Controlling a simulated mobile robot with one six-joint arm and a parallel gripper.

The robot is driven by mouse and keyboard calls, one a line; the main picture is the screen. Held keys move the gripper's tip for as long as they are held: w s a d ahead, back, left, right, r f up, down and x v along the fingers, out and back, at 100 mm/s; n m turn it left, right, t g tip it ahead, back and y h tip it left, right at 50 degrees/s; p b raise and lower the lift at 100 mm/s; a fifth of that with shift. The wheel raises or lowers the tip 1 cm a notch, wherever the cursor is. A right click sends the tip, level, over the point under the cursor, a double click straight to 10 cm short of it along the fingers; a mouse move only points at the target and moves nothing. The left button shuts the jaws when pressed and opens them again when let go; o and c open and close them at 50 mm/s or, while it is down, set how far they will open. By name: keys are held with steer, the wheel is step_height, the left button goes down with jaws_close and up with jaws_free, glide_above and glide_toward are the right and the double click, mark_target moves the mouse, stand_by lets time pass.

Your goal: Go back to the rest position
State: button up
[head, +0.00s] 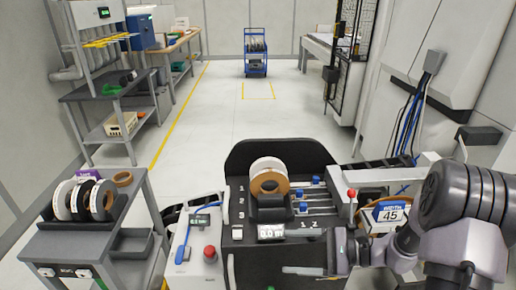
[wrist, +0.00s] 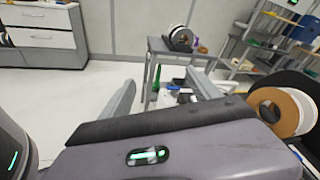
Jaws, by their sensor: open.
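My gripper (head: 300,272) is at the lower middle of the head view, in front of the black edge-banding machine (head: 232,165), with its fingers pointing left. In the wrist view my gripper (wrist: 163,82) shows two grey fingers spread apart with nothing held between them. The machine carries a white-and-brown tape roll (head: 268,178) on its spindle. The roll also shows at the right edge of the wrist view (wrist: 272,108). The arm comes in from the right.
A grey cart (head: 75,243) with several tape rolls (head: 85,198) stands at the left. A red knob (head: 209,252) and a blue width sign reading 45 (head: 391,212) flank the machine. A blue trolley (head: 256,68) stands far back. The aisle floor (head: 220,115) is clear.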

steer(key=s+a+r+n+g+h, duration=0.35)
steer(key=s+r+n+h, duration=0.5)
steer(key=s, duration=0.45)
steer(key=s+d+r+n+t+h, duration=0.2)
steer(key=s+d+r+t+h, duration=0.1)
steer(key=s+r+t+h, duration=0.2)
steer(key=shift+s+d+r+n+t, duration=0.35)
steer(key=shift+r+t, duration=0.05)
steer(key=shift+t, duration=0.25)
